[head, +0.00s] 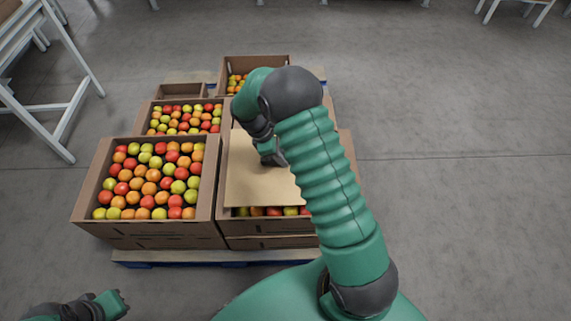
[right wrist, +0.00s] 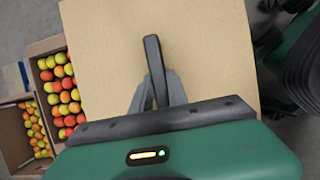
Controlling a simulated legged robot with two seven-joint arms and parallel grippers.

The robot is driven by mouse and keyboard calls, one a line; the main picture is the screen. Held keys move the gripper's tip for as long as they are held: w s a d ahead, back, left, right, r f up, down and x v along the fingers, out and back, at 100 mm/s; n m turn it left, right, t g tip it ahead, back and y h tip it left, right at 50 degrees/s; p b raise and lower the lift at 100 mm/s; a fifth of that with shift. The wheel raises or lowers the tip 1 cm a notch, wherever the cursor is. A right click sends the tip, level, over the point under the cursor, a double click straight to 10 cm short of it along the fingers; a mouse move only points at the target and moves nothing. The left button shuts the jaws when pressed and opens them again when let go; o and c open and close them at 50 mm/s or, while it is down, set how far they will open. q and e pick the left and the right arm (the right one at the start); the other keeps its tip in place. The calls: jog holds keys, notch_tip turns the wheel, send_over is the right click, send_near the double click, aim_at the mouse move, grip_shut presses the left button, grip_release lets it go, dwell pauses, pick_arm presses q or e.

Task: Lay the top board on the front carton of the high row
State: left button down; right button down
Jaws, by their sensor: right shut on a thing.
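My right gripper (head: 275,159) is shut on the tan top board (head: 252,190); it also shows in the right wrist view (right wrist: 154,75), with the board (right wrist: 105,45) spread out beyond the jaws. The board covers most of the front right carton (head: 265,228).
Several more cartons stand behind, including a filled one (head: 150,116) and a back one (head: 252,61). All stand on a pallet (head: 160,257). A white-legged stand (head: 70,120) is at the left. Floor at the right is clear.

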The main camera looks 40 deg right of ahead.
jog(key=shift+s+d+f, duration=0.15)
jog(key=shift+s+d, duration=0.2)
jog(key=shift+d, duration=0.3)
notch_tip(320, 180, down, 4)
jog(key=shift+r+b, duration=0.25)
jog(key=shift+b, duration=1)
jog(key=shift+a+r, duration=0.1)
jog(key=c, duration=1.3)
grip_release()
